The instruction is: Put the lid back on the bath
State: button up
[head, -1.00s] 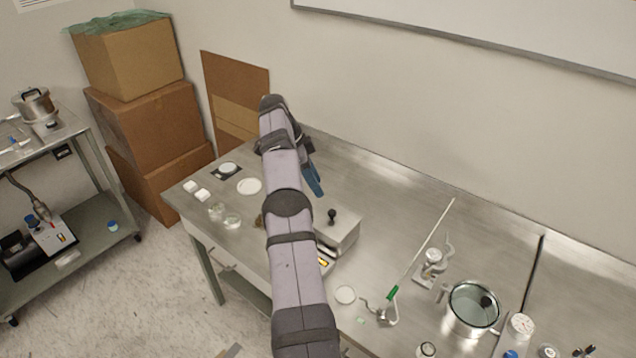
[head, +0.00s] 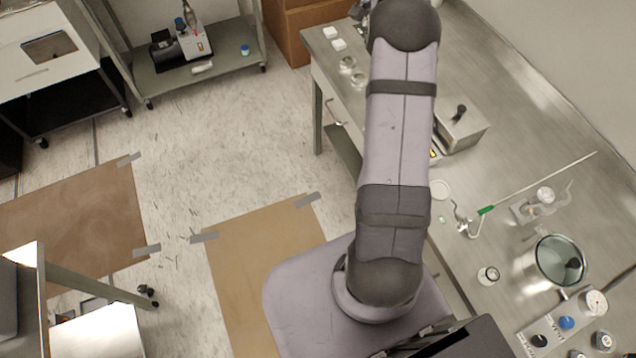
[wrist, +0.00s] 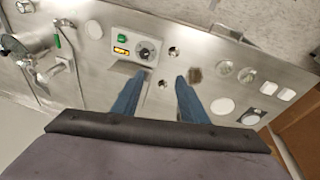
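The bath (head: 468,135) is a steel box on the bench, partly behind my arm in the head view. A black knob (head: 460,112) stands up at its top; I cannot make out the lid's edge or how it sits. In the wrist view, a panel (wrist: 133,48) with a green button, yellow display and dark dial shows just beyond the fingers. My gripper (wrist: 160,76) is pointed down over the bench, its two blue fingers apart with nothing visible held between them. The fingers are not visible in the head view.
A green-handled rod (head: 530,186) lies on the bench (head: 525,110). White blocks (head: 335,38) and small glass dishes (head: 347,63) sit near the far left end.

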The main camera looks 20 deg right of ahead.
jog(key=s+a+n, duration=0.3)
jog(key=a+n, duration=0.3)
jog(key=a, duration=0.6)
jog(key=s+a+f+n+y, duration=0.1)
jog(key=s+a+f+n, duration=0.1)
jog(key=s+a+n, duration=0.3)
jog(key=s+a+f+n+t+y, duration=0.1)
jog(key=s+a+f+n, duration=0.2)
jog(key=s+a, duration=1)
jog(key=s+n, duration=0.1)
jog(key=n, duration=0.1)
jog(key=shift+s+f+n, duration=0.35)
jog(key=shift+n, duration=0.05)
jog(key=shift+f, duration=0.1)
notch_tip(320, 180, down, 22)
jog(key=b, duration=2.1)
jog(key=shift+r+b, duration=0.25)
jog(key=shift+b, duration=0.1)
jog(key=shift+o, duration=0.4)
